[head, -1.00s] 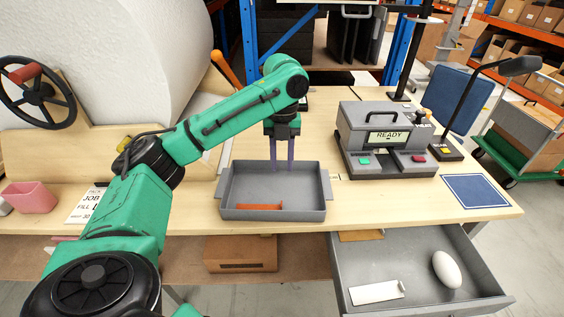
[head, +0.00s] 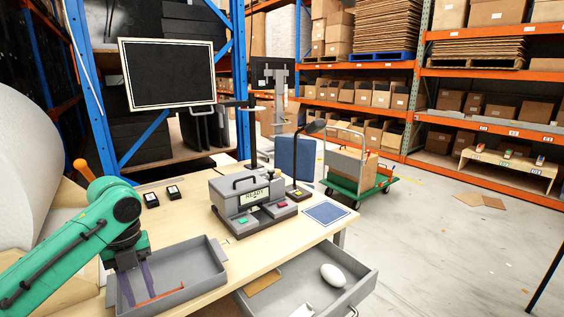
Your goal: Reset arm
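My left gripper (head: 143,290) points down into the grey tray (head: 206,272) on the bench, at the lower left of the head view. Its two purple fingers stand apart with a gap between them, and nothing shows held. An orange-red strip (head: 166,296) lies in the tray close beside the fingertips. Whether the fingers touch the strip or the tray floor I cannot tell. My green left arm comes in from the left edge. My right gripper is not in view.
A grey machine reading READY (head: 252,205) stands right of the tray, with a blue mat (head: 326,213) beyond. An open drawer (head: 356,290) holds a white egg-shaped object (head: 333,275). A dark monitor (head: 170,75) stands behind. Open floor lies to the right.

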